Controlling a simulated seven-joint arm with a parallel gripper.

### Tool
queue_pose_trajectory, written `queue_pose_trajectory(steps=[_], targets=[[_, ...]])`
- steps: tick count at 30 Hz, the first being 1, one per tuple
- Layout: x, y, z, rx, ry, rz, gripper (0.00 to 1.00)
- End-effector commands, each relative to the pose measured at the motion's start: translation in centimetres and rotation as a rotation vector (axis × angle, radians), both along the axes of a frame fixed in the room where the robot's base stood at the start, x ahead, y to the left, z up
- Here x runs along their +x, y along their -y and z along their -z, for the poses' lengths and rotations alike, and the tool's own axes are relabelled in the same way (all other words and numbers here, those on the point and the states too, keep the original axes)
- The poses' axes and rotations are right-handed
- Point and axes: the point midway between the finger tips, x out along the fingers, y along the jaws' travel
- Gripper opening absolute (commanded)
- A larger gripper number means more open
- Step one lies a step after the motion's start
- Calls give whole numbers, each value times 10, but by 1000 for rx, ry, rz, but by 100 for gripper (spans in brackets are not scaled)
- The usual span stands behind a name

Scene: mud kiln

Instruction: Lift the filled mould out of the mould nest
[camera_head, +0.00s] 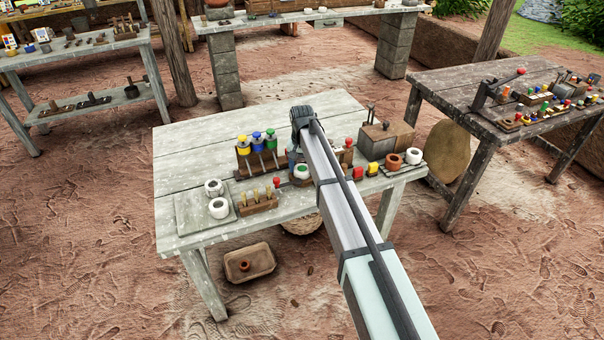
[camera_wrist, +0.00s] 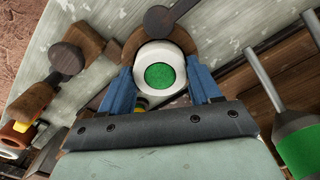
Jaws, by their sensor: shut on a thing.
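The filled mould (camera_wrist: 159,55) is a white ring with a green centre, held between the blue fingers of my gripper (camera_wrist: 160,85) in the wrist view. My gripper is shut on it from both sides. In the head view the mould (camera_head: 302,171) shows beside my arm, near the front of the pale table. The brown wooden mould nest (camera_wrist: 133,43) shows behind and around the ring. I cannot tell whether the mould still touches it. My arm hides most of the gripper in the head view.
A rack with yellow, blue and green-topped tools (camera_head: 257,141) stands left of my arm. White ring moulds (camera_head: 218,208) lie on a board at the left. The table's back left is clear.

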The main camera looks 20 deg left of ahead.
Motion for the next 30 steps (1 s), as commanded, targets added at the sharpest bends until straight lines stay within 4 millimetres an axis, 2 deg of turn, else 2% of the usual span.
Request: queue_pose_trajectory(steps=[1,8,17,20,30], targets=[[0,0,0,0,0,0,48],[0,0,0,0,0,0,27],[0,0,-5,0,1,0,26],[0,0,-15,0,1,0,26],[1,0,-73,1,1,0,26]])
